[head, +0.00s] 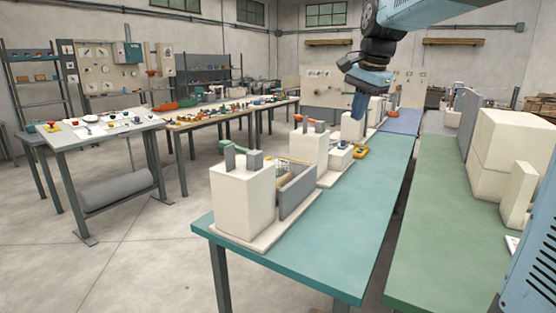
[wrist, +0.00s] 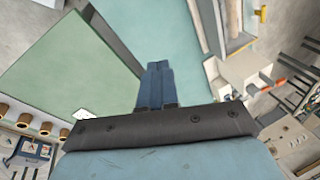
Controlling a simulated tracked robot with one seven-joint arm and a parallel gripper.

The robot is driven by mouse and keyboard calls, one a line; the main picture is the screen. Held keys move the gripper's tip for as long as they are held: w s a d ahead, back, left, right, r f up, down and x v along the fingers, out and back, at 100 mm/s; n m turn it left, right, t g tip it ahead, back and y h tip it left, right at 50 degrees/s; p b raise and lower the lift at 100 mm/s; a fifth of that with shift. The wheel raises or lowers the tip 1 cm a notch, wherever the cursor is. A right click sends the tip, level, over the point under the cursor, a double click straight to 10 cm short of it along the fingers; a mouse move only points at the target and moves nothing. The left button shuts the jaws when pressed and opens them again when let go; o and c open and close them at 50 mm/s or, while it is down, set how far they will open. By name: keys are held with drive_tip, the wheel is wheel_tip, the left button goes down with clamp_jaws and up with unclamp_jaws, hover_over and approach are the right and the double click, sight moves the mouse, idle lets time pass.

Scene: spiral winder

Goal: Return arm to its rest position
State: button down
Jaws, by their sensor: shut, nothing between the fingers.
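My gripper (head: 358,105) hangs from the arm above the far part of the teal table (head: 335,240) in the head view, pointing down. In the wrist view its blue fingers (wrist: 157,85) are pressed together, shut, with nothing between them. In the head view it overlaps a white block-shaped unit (head: 351,126) behind it, and I cannot tell the gap between them. In the wrist view the fingers appear over the gap and edge between the green table (wrist: 70,75) and the teal table.
White machine blocks (head: 241,195) with grey uprights line the left edge of the teal table. The green table (head: 450,215) at right carries large white boxes (head: 515,140). Workbenches (head: 110,128) with small items stand at left. The teal table's near surface and the floor at left are clear.

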drive_tip(key=s+d+f+n, duration=0.1)
drive_tip(key=s+f+n, duration=0.2)
drive_tip(key=s, duration=0.5)
drive_tip(key=s+d+f+n+t, duration=0.1)
drive_tip(key=s+f+n, duration=0.2)
drive_tip(key=s+f, duration=0.3)
drive_tip(key=s+d+f+n+t+h, duration=0.1)
drive_tip(key=s+f+n, duration=0.2)
drive_tip(key=s, duration=0.9)
drive_tip(key=shift+s+d+f+n, duration=0.25)
drive_tip(key=shift+f+n, duration=0.15)
drive_tip(key=shift+f, duration=0.3)
